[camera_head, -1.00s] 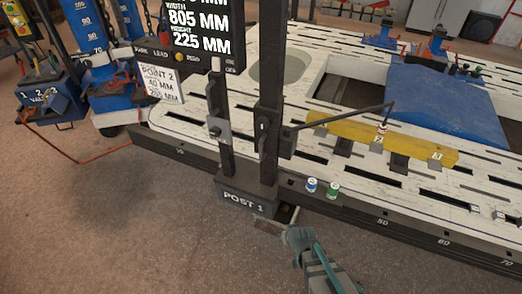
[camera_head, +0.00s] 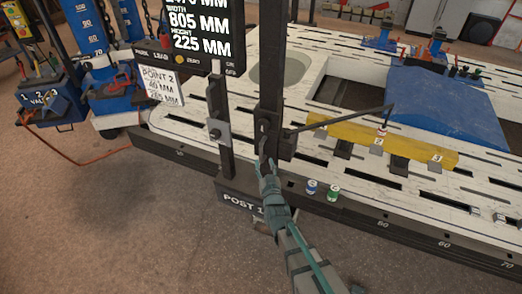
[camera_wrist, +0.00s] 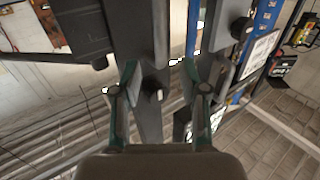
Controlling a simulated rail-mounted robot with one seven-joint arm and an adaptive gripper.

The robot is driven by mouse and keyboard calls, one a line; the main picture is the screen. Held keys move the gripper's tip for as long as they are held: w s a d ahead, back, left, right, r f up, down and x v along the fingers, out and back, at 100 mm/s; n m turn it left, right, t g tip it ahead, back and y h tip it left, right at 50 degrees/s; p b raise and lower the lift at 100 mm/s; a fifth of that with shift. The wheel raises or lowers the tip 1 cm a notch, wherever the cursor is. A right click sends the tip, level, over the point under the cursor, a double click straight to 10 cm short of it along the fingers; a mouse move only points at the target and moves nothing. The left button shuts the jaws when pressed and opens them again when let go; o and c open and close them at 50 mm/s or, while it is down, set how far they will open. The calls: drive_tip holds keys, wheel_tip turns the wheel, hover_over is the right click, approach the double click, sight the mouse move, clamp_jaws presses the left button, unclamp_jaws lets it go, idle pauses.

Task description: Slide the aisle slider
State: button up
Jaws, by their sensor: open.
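My gripper (camera_head: 267,166) is open, in front of the thick dark post (camera_head: 271,60) of the stand marked POST 1. In the wrist view its fingers (camera_wrist: 157,82) spread to either side of a dark bar with a small pale-tipped knob (camera_wrist: 153,92) between them. I cannot tell whether they touch it. A dark slider block (camera_head: 287,146) with a thin pointer arm sits on this post, partly behind my gripper. A grey slider block (camera_head: 219,131) with a knob sits on the thinner post to the left. No readable label tells which is the aisle slider.
A white slotted bench (camera_head: 180,123) lies behind the posts, with a yellow bar (camera_head: 345,131) on it. A blue can (camera_head: 311,188) and a green can (camera_head: 333,192) stand on its front edge, right of my arm. A display (camera_head: 205,30) hangs above left. The floor in front is clear.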

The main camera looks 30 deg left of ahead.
sight(261, 152)
drive_tip(key=p+x, duration=0.1)
drive_tip(key=x, duration=0.7)
drive_tip(key=shift+w+a+p, duration=0.15)
drive_tip(key=shift+w+p, duration=0.05)
drive_tip(key=shift+p, duration=0.1)
clamp_jaws()
